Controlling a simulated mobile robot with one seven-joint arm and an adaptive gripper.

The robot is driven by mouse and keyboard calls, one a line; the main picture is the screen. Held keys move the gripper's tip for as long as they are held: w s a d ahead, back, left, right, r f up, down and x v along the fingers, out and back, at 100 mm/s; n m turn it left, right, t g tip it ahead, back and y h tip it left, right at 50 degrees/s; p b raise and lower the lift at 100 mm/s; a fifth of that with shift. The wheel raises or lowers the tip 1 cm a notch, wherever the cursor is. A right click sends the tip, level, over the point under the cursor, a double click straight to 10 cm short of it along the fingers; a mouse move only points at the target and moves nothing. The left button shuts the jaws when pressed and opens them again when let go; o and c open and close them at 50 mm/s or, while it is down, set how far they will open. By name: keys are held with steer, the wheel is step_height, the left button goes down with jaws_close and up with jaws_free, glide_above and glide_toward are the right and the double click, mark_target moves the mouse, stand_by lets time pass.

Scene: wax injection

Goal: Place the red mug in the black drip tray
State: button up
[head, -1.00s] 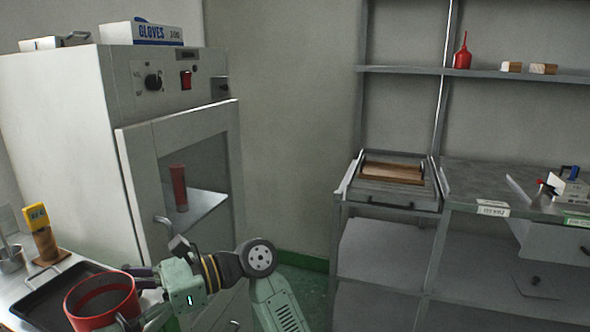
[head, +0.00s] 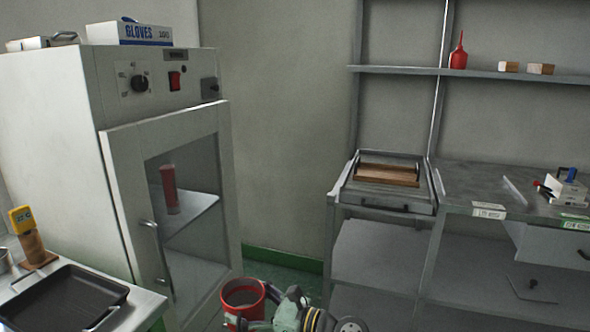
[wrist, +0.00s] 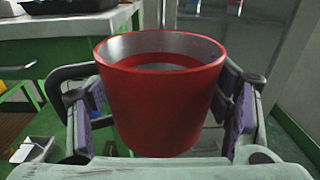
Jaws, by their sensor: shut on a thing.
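The red mug (head: 243,298) is upright at the bottom of the head view, to the right of the bench. In the wrist view the mug (wrist: 162,95) stands between the purple-padded fingers of my gripper (wrist: 165,112), which is shut on it. The mug is held off the bench, in front of the cabinet's lower part. The black drip tray (head: 66,303) lies on the bench at the lower left of the head view, empty where I see it. A dark tray edge (wrist: 70,6) shows at the top left of the wrist view.
A white cabinet (head: 165,75) with a glass door stands behind the bench (head: 146,303). A yellow meter (head: 22,219) on a wooden stand is behind the tray. Steel shelving (head: 385,208) stands at the right. Open floor lies between the cabinet and the shelving.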

steer(key=d+f+m+t+h, duration=0.4)
steer(key=d+f+t, duration=0.15)
steer(key=f, duration=0.45)
steer(key=d+f+m+t+h, duration=0.4)
steer(key=d+f+h, duration=0.15)
steer(key=f, duration=0.55)
steer(key=s+f+m+t+h, duration=0.1)
steer(key=s+f+m+h, duration=0.1)
steer(key=f, duration=0.6)
steer(key=s+f+m+t+h, duration=0.1)
steer(key=s+f+m+h, duration=0.2)
steer(key=f, duration=0.6)
steer(key=s+h, duration=0.2)
steer(key=shift+s+a+f+m, duration=0.2)
steer(key=shift+s+f+m, duration=0.1)
steer(key=shift+s, duration=0.1)
steer(key=shift+a, duration=0.1)
